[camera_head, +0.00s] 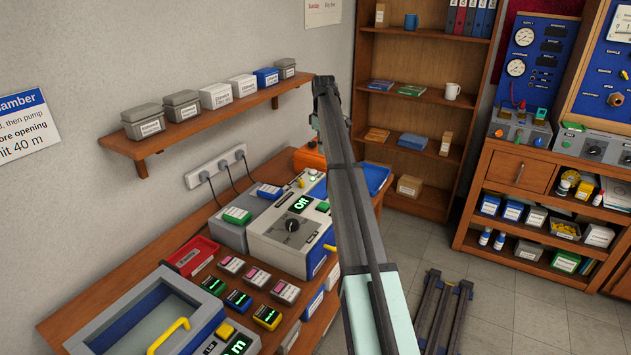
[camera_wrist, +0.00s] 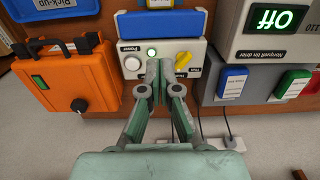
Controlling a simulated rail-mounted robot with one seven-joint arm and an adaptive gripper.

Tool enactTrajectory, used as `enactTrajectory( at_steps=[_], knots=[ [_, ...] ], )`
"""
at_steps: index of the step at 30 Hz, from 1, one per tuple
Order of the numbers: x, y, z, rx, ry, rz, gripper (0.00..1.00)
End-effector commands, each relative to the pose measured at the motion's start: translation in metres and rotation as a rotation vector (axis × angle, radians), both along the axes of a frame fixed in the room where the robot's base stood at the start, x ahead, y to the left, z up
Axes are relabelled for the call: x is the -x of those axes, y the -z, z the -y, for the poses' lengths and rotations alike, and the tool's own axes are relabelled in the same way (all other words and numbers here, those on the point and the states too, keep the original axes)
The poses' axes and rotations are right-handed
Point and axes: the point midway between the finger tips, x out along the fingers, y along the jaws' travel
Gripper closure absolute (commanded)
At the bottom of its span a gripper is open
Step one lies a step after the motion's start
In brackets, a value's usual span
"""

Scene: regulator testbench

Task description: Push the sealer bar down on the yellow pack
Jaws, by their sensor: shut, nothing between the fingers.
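In the wrist view my gripper (camera_wrist: 160,78) is shut and empty, its fingertips in front of a white device with a power label, a green light and a round knob (camera_wrist: 132,63). A wide blue bar (camera_wrist: 160,22) lies along the top of this device; it looks like the sealer bar, but I cannot be sure. A small yellowish piece (camera_wrist: 183,60) shows at the right fingertip; I cannot tell whether it is the yellow pack. Whether the fingertips touch the device is unclear. In the head view my arm hides most of this area, and only part of a blue surface (camera_head: 377,178) shows.
An orange case (camera_wrist: 72,82) stands left of the device in the wrist view. A grey unit with an "Off" display (camera_wrist: 275,20) stands right; it also shows in the head view (camera_head: 293,225). A wall shelf (camera_head: 210,120) with boxes hangs above the bench.

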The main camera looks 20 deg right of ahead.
Motion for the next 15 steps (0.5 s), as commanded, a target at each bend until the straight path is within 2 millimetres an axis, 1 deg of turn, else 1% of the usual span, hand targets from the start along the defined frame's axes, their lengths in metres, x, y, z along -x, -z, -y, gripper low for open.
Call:
enactTrajectory(
  at_steps=[7, 10, 13, 15],
  knots=[
    [0.000, 0.001, 0.000, 0.000, 0.001, 0.000, 1.00],
    [0.001, 0.005, 0.000, 0.000, 0.002, 0.000, 1.00],
    [0.001, 0.013, 0.000, 0.000, 0.002, 0.000, 1.00],
    [0.001, 0.023, -0.001, 0.000, 0.002, -0.001, 1.00]
  ],
)
